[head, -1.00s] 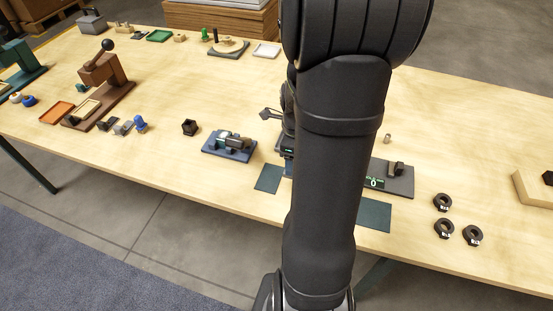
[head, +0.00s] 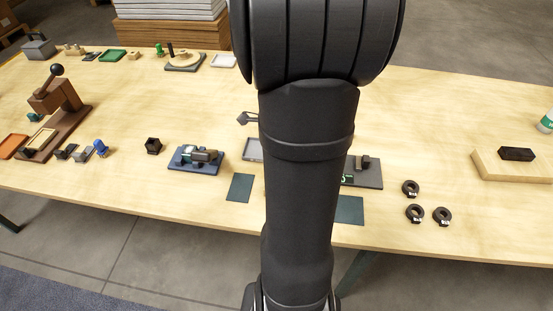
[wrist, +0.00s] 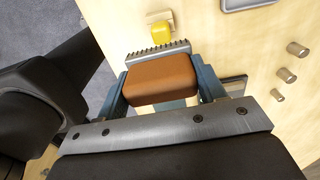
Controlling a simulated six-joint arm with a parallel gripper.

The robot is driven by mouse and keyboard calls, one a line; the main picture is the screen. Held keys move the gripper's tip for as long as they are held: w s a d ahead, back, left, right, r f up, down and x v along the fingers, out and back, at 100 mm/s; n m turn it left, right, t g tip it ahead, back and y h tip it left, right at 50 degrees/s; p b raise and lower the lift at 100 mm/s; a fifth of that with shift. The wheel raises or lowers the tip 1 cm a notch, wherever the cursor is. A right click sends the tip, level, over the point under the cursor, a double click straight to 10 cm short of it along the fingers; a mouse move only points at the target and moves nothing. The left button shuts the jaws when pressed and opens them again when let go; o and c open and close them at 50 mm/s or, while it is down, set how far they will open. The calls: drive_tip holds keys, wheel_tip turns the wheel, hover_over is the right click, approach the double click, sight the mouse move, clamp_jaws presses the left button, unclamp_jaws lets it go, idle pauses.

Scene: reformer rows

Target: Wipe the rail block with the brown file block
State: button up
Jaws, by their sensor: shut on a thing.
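In the wrist view the brown file block (wrist: 160,82) sits between the two blue-grey fingers of my gripper (wrist: 162,84), which is shut on it. A grey toothed metal strip (wrist: 158,55) shows just beyond the block; I cannot tell whether it is part of the block or a separate piece. I cannot tell for certain which thing is the rail block. In the head view my own arm hides the gripper and the file block.
A yellow piece (wrist: 161,31) shows beyond the strip. Small metal pegs (wrist: 297,48) stand at right. In the head view, a blue-based fixture (head: 195,166), black rings (head: 415,213) and a pale wooden board (head: 487,171) with a dark block (head: 516,154) stand on the table.

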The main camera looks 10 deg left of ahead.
drive_tip(key=w+d+f+n, duration=0.1)
drive_tip(key=w+f+n, duration=0.2)
drive_tip(key=w+n, duration=0.5)
drive_tip(key=w+d+f+n, duration=0.1)
drive_tip(key=w+f+n, duration=0.2)
drive_tip(key=w+n, duration=0.45)
drive_tip(key=s+a+r+m, duration=0.3)
drive_tip(key=a+m, duration=0.2)
drive_tip(key=a, duration=0.6)
drive_tip(key=s+a+r+m, duration=0.3)
drive_tip(key=s+a+m, duration=0.15)
drive_tip(key=a, duration=0.65)
drive_tip(key=s+a+r+m, duration=0.3)
drive_tip(key=a+m, duration=0.3)
drive_tip(key=a, duration=0.5)
wheel_tip(320, 180, down, 7)
drive_tip(key=shift+w+d, duration=0.15)
drive_tip(key=shift+w, duration=0.05)
drive_tip(key=shift+w+f, duration=0.4)
drive_tip(key=shift+f, duration=0.25)
drive_tip(key=shift+c, duration=0.8)
drive_tip(key=shift+w+f, duration=0.15)
drive_tip(key=shift+w, duration=2.85)
drive_tip(key=s, duration=0.6)
drive_tip(key=shift+s, duration=0.45)
drive_tip(key=shift+r, duration=4.2)
